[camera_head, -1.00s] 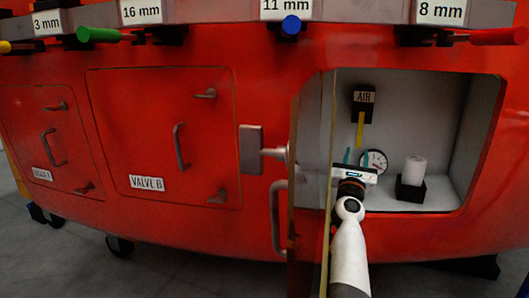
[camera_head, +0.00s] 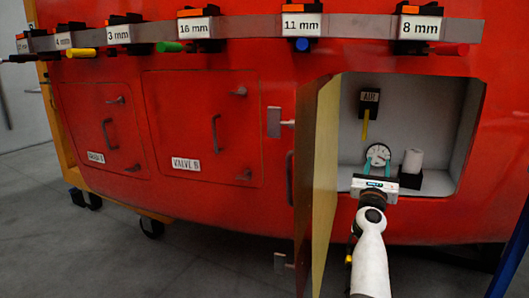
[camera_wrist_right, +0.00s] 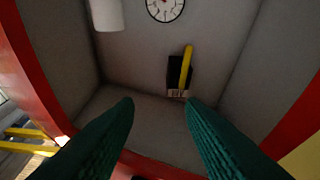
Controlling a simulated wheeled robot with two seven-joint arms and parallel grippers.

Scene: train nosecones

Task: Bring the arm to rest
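My right arm (camera_head: 371,255) reaches up from the bottom of the head view toward the open compartment in the red nosecone. Its gripper (camera_head: 378,158) has its teal fingers apart and nothing between them; they overlap the gauge in that view. The right wrist view shows both fingers spread (camera_wrist_right: 160,105) in front of the compartment, with an empty gap. Inside are the AIR block (camera_head: 369,97) with its yellow lever (camera_head: 365,124) hanging down, a round gauge (camera_head: 378,154) and a white cylinder (camera_head: 413,161) on a black base. My left gripper is not in view.
The open compartment door (camera_head: 318,180) sticks out just left of my right arm. Closed hatches, including VALVE B (camera_head: 203,125), lie further left. A rail (camera_head: 245,28) with labelled, coloured-handled tools runs above. Grey floor (camera_head: 200,260) is free in front.

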